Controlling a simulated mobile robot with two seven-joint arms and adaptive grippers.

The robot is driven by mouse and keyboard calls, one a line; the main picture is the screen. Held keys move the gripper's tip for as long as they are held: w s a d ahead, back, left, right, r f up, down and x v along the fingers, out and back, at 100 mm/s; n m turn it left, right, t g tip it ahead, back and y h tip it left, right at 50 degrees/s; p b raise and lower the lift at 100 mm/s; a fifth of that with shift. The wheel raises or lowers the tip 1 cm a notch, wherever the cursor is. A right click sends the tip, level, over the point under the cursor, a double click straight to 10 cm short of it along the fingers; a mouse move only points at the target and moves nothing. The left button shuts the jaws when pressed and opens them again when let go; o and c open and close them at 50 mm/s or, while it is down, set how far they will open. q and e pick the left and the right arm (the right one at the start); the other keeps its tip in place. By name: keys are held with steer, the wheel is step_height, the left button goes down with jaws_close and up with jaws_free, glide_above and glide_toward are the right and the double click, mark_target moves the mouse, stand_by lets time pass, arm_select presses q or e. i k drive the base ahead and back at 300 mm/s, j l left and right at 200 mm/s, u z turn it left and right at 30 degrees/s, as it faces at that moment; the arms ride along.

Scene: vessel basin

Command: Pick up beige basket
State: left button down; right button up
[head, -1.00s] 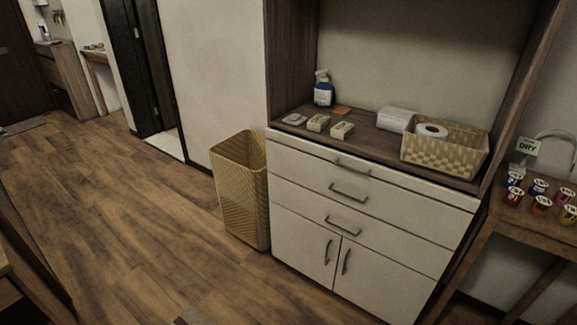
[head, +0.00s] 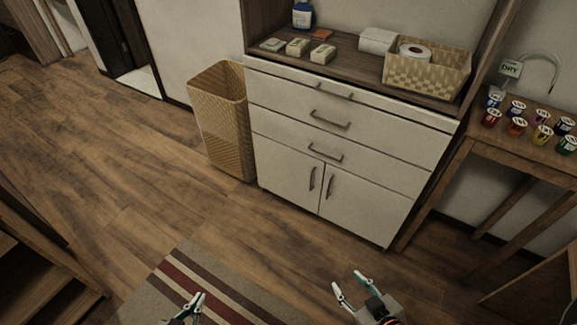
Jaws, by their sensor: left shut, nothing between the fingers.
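A low beige woven basket (head: 428,78) stands on the counter of the white cabinet, at the upper right of the head view, with a white paper roll (head: 414,52) in it. A tall beige-tan woven basket (head: 222,122) stands upright on the floor at the cabinet's left side; its inside is mostly hidden. My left gripper (head: 194,302) is shut and empty low in the view, above the striped rug. My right gripper (head: 352,283) is open and empty, low and right of it. Both are well apart from either basket.
The white cabinet (head: 342,150) has drawers and doors. Its counter holds a blue bottle (head: 302,14), small packets (head: 297,47) and a white box (head: 377,40). A wooden table (head: 531,128) with colourful cups is at right. The wooden floor (head: 120,170) at left is clear.

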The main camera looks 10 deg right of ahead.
mark_target(442, 78)
steer(key=i, duration=0.35)
steer(key=i+z, duration=0.35)
steer(key=i+j+z, duration=0.15)
steer(key=i+z, duration=0.15)
steer(key=i, duration=0.05)
